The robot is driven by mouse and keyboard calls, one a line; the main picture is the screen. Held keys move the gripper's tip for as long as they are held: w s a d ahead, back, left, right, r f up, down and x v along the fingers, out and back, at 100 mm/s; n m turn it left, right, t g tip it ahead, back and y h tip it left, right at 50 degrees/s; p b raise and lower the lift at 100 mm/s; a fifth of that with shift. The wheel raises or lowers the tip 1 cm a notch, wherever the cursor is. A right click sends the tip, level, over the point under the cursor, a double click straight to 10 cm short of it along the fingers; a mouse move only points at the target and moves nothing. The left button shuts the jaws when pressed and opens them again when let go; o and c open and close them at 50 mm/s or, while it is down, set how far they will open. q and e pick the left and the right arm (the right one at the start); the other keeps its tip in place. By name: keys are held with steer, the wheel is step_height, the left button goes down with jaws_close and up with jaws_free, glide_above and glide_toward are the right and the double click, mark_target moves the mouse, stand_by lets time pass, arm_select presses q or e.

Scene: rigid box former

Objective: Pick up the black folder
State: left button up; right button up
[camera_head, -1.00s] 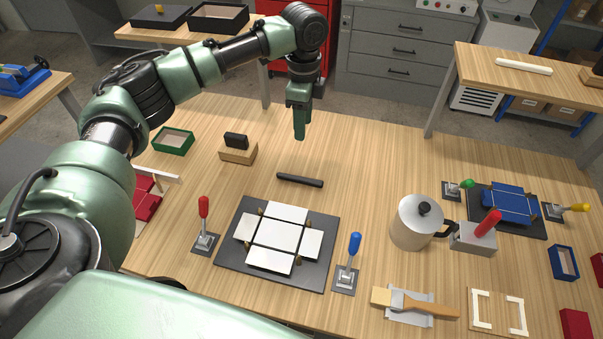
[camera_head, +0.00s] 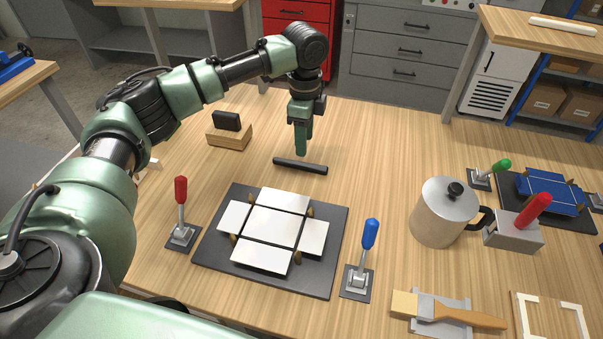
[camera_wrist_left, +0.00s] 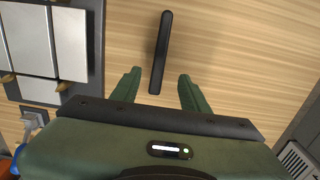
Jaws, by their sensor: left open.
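The black folder (camera_head: 300,166) is a slim dark bar lying flat on the wooden table, behind the dark plate with white panels. My left gripper (camera_head: 301,150) points down just above and behind it in the head view. In the left wrist view the folder (camera_wrist_left: 161,50) runs lengthwise ahead of the open fingers (camera_wrist_left: 156,85), its near end reaching between the fingertips. The gripper is empty. Whether the fingers touch the folder cannot be told. My right gripper is not in view.
A dark plate (camera_head: 208,256) carries a white box blank, with a red-handled clamp (camera_head: 181,204) and a blue-handled clamp (camera_head: 369,245) beside it. A metal pot (camera_head: 440,222) stands to the right. A wooden block with a black top (camera_head: 229,134) stands left of the folder.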

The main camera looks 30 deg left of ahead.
mark_target(301, 164)
arm_select(q)
steer(key=f, duration=0.2)
steer(key=f+p, duration=0.1)
steer(key=f, duration=0.4)
steer(key=shift+s+a+f, duration=0.15)
steer(key=shift+a+f, duration=0.05)
steer(key=shift+a, duration=0.1)
jaws_close()
